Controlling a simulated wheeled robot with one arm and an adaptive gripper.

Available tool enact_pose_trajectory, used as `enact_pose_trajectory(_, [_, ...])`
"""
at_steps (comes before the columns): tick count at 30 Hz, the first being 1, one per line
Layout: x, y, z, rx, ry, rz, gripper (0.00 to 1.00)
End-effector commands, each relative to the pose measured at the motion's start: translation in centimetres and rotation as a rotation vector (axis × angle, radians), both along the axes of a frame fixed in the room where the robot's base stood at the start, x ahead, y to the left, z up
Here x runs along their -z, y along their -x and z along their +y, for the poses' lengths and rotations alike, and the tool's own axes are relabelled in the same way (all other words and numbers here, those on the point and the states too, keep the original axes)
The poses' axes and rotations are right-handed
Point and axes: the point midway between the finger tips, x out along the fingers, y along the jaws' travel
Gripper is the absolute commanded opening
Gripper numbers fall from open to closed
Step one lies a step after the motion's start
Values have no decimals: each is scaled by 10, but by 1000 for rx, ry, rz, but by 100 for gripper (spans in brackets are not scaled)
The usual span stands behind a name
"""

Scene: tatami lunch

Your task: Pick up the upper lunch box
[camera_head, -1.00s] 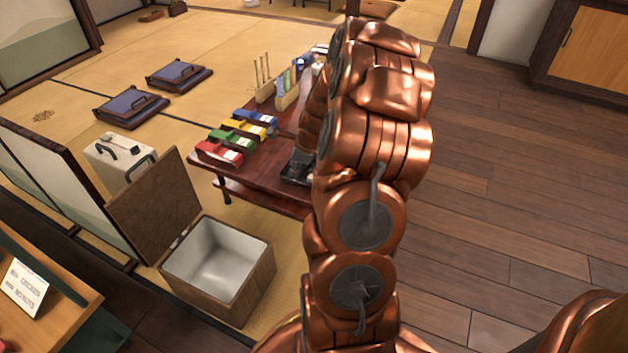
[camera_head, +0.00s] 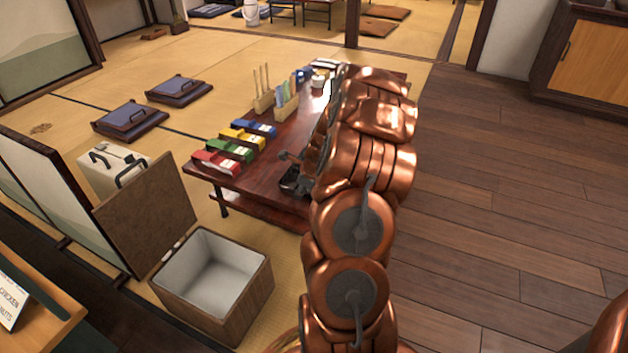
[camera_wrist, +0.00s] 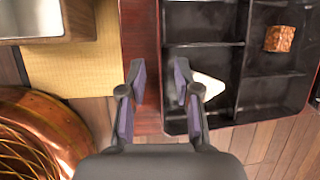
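A black lunch box (camera_wrist: 205,55) with compartments lies at the upper right of the wrist view. It holds a white wedge-shaped piece (camera_wrist: 208,86) and a brown cube (camera_wrist: 279,39). In the head view the lunch box (camera_head: 291,183) is a dark shape at the near edge of the low red-brown table (camera_head: 262,185), mostly hidden behind my arm. My gripper (camera_wrist: 161,72) is open and empty. In the wrist view one finger overlaps the table strip and the other overlaps the box's left compartment, with the box's left wall between them. I cannot tell the height gap or whether boxes are stacked.
An open box with white lining (camera_head: 212,283) stands on the tatami in front of the table. Red, green, yellow and blue packs (camera_head: 233,148) line the table's left side. Wooden floor (camera_head: 500,200) lies clear on the right.

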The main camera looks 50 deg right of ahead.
Motion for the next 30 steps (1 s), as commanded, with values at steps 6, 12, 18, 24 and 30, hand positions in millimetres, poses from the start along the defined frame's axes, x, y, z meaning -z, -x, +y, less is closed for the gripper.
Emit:
enact_pose_trajectory(6, [13,-6,-1,0,2,-1,32])
enact_pose_trajectory(12, [12,-6,-1,0,2,-1,26])
enact_pose_trajectory(18, [12,-6,-1,-1,1,0,5])
enact_pose_trajectory(24, [12,-6,-1,-1,1,0,0])
enact_pose_trajectory(30, [12,-6,-1,-1,1,0,0])
